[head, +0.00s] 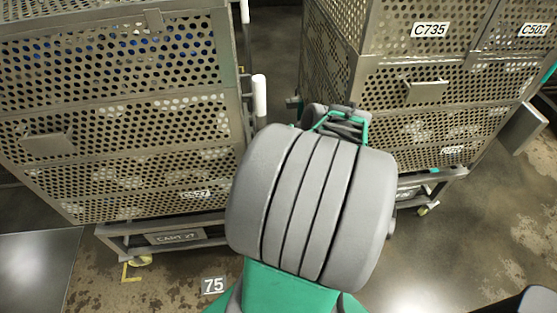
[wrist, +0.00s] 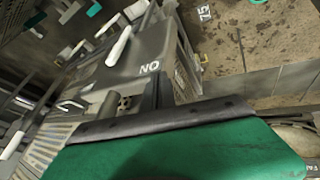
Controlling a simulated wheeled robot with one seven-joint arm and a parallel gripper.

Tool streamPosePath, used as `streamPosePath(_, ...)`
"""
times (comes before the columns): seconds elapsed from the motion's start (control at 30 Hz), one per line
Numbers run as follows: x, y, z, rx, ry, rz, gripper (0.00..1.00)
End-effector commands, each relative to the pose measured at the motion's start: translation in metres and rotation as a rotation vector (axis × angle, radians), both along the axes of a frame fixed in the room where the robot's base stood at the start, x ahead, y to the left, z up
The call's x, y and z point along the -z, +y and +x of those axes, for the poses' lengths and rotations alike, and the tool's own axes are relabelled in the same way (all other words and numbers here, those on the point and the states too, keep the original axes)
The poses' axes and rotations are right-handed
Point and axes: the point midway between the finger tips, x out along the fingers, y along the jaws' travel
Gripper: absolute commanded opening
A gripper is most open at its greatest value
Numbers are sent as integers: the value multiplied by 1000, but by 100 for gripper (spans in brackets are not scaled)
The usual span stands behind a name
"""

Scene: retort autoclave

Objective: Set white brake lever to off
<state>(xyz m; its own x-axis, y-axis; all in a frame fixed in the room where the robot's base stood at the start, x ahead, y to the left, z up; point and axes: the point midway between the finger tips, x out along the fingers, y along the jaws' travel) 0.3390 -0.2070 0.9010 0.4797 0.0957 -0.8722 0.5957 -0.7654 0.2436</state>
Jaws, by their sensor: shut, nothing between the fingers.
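A white upright lever handle (head: 259,96) stands at the right end of the left perforated cart in the head view. In the wrist view a white handle (wrist: 119,46) lies slanted beside a grey plate (wrist: 150,55). Letters on that plate read "NO" as pictured, which may be "ON" upside down. My gripper (wrist: 157,80) shows in the wrist view as narrow dark fingers, shut and empty, just below the letters. Whether they touch the plate is unclear. In the head view my own arm largely hides the gripper.
The left perforated cart (head: 125,105) and the right cart (head: 420,115), with a C735 label, flank a narrow gap. A floor marker reading 75 (head: 213,285) lies in front. Open floor (head: 470,255) shows at the lower right.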

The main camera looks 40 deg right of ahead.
Motion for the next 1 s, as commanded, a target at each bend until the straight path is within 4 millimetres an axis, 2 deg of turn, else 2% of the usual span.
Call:
streamPosePath(0.03, 8, -19, -12, -14, -42, -22, 0)
streamPosePath(0.13, 13, -42, -25, -66, -111, -83, 0)
streamPosePath(0.23, 14, -52, -32, -92, -146, -116, 0)
streamPosePath(0.33, 19, -53, -29, -103, -152, -124, 0)
streamPosePath(0.47, 35, -50, -16, -105, -151, -121, 0)
streamPosePath(0.8, 95, -46, 28, -104, -148, -120, 0)
streamPosePath(1.0, 93, -66, 54, -102, -149, -123, 0)
